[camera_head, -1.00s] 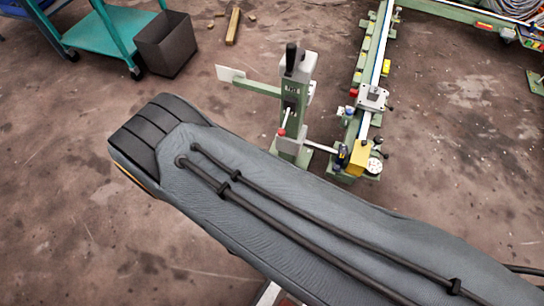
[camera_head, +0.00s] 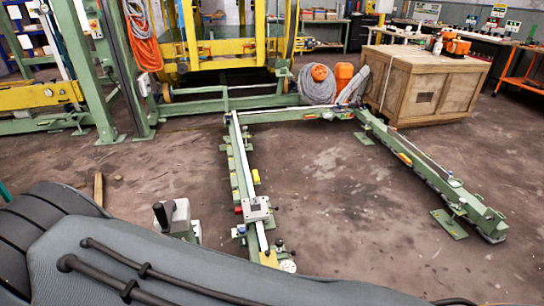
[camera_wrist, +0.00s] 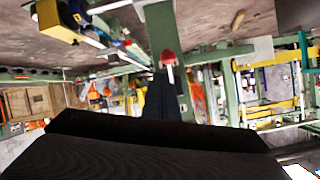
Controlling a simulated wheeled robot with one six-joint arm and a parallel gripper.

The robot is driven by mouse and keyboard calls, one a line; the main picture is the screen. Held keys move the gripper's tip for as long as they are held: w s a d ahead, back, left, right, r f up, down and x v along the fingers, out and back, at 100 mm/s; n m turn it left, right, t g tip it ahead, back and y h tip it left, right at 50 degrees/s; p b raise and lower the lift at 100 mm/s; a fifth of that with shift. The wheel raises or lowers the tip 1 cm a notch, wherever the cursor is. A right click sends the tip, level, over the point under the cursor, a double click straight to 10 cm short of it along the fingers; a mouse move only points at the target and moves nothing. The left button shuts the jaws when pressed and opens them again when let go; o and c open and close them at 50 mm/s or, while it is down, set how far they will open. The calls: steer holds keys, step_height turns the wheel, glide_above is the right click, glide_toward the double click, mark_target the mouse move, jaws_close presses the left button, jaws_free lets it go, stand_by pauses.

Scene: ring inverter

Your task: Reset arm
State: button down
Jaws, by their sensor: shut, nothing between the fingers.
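My arm (camera_head: 170,265), in a grey cover with black cables, lies across the bottom of the head view, and its gripper does not show there. In the wrist view my gripper (camera_wrist: 162,82) is a dark, narrow shape with its fingers together and nothing visible between them. A red knob on a pale stem (camera_wrist: 168,58) appears beyond the fingertips. I cannot tell how far apart they are. The wrist picture is tilted and the dark cover hides its lower part.
A lever unit (camera_head: 178,217) stands just behind my arm. A green rail frame (camera_head: 242,165) with a clamp block (camera_head: 256,208) runs along the floor. A wooden crate (camera_head: 425,85), coiled hoses (camera_head: 318,86) and a yellow machine frame (camera_head: 225,48) stand behind. Open floor (camera_head: 330,165) lies inside the rails.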

steer(key=w+d+r+g+p, duration=0.1)
steer(key=w+d+r+g, duration=0.1)
steer(key=w+d+r, duration=0.4)
steer(key=w+d+r+g+h+p, duration=0.1)
steer(key=w+d+r+g+p, duration=0.2)
steer(key=r, duration=0.5)
steer(key=w+d+r+g, duration=0.2)
steer(key=w+d+r, duration=0.2)
steer(key=d+r, duration=0.25)
steer(key=s+d+r+g+p, duration=0.1)
steer(key=s+d+r+g, duration=0.1)
steer(key=s+d+r, duration=0.3)
steer(key=s+d+r+n+g+h+p, duration=0.1)
steer(key=s+d+r, duration=0.5)
steer(key=d, duration=0.8)
steer(key=s+d+r+g+h+p, duration=0.1)
steer(key=s+d+r, duration=0.4)
steer(key=d, duration=0.5)
step_height(320, 180, up, 2)
steer(key=shift+s+r+g+p, duration=0.25)
steer(key=shift+g+p, duration=0.5)
steer(key=shift+g, duration=0.25)
